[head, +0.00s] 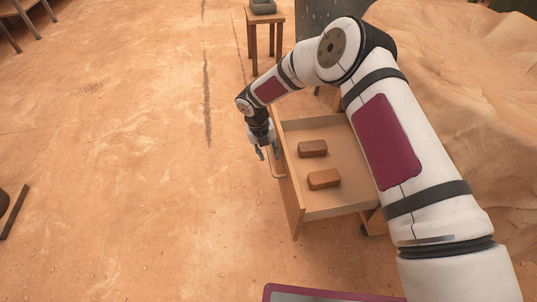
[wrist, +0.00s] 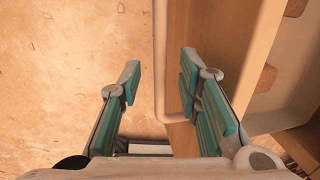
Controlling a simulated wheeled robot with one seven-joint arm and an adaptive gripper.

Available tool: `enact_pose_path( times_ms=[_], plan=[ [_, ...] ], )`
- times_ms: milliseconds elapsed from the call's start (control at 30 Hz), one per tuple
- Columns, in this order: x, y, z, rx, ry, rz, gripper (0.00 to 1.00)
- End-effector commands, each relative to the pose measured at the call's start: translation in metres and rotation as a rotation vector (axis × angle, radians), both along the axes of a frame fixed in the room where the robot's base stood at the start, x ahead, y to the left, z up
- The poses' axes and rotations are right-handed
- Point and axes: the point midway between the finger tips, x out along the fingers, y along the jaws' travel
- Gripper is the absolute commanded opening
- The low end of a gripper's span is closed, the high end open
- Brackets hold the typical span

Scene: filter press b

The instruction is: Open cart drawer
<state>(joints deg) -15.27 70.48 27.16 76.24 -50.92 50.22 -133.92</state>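The cart drawer (head: 296,212) is pulled well out in the head view, its light wooden box open at the top. Its pale bar handle (head: 279,171) is on the left-facing front panel. My gripper (head: 264,154) is at the handle, pointing down. In the wrist view my gripper (wrist: 160,77) has its teal fingers spread apart, with the handle (wrist: 160,60) between them, nearer the right finger. The fingers do not look closed on it. The drawer front (wrist: 205,35) is right of the handle. Most of the cart is hidden behind my arm.
Two brown bricks, one farther (head: 313,148) and one nearer (head: 324,179), lie inside the drawer. A small wooden stool (head: 266,17) holds a grey container at the back. A sand mound (head: 460,90) rises at the right. The sandy floor left of the drawer is clear.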

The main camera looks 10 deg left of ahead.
Motion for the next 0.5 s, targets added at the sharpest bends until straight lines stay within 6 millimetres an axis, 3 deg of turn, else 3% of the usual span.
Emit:
enact_pose_path(
  times_ms=[300, 500],
  plan=[
    [-0.003, 0.012, 0.062, 0.001, -0.002, 0.0, 0.31],
    [-0.006, 0.018, 0.092, 0.0, -0.001, 0.001, 0.31]
  ],
)
